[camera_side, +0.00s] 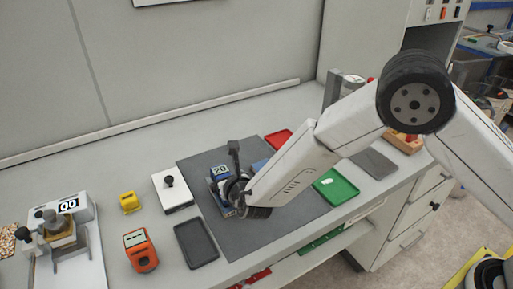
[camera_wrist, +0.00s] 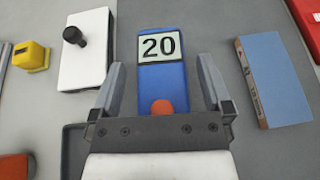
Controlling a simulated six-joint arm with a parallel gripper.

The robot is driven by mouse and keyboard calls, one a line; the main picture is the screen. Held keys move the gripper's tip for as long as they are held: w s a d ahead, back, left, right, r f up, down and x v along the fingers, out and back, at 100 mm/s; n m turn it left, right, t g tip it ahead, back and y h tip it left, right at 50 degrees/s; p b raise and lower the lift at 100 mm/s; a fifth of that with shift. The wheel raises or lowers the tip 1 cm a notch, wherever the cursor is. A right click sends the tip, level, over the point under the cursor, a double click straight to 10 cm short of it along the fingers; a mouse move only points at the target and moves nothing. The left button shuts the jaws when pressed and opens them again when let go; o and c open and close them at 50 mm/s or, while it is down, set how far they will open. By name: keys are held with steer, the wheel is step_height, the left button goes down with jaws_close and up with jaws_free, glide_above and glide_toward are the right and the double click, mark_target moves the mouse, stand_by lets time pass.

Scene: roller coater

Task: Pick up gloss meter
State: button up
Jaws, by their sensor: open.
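The gloss meter appears to be the blue device with a white display reading 20 and an orange-red button (camera_wrist: 162,72); it lies on the dark grey mat (camera_side: 285,212). In the side view its display end (camera_side: 220,171) shows beside my gripper, which hides much of the rest. My gripper (camera_wrist: 161,76) is open. In the wrist view one finger appears on each side of the blue device, with gaps between. I cannot tell how high the fingers are above the mat.
A blue-topped block (camera_wrist: 274,80) lies to the right. A white plate with a black knob (camera_wrist: 84,50) and a yellow device (camera_wrist: 31,56) lie to the left. The side view shows a black tray (camera_side: 196,242), an orange device (camera_side: 140,250), a green tray (camera_side: 335,187) and a red tray (camera_side: 278,138).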

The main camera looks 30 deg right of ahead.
jaws_close()
steer(key=shift+r, duration=0.2)
stand_by(0.3)
steer(key=shift+r, duration=0.75)
steer(key=s+d+r, duration=0.5)
steer(key=s+r, duration=0.6)
steer(key=s, duration=0.2)
steer(key=shift+d+r, duration=0.1)
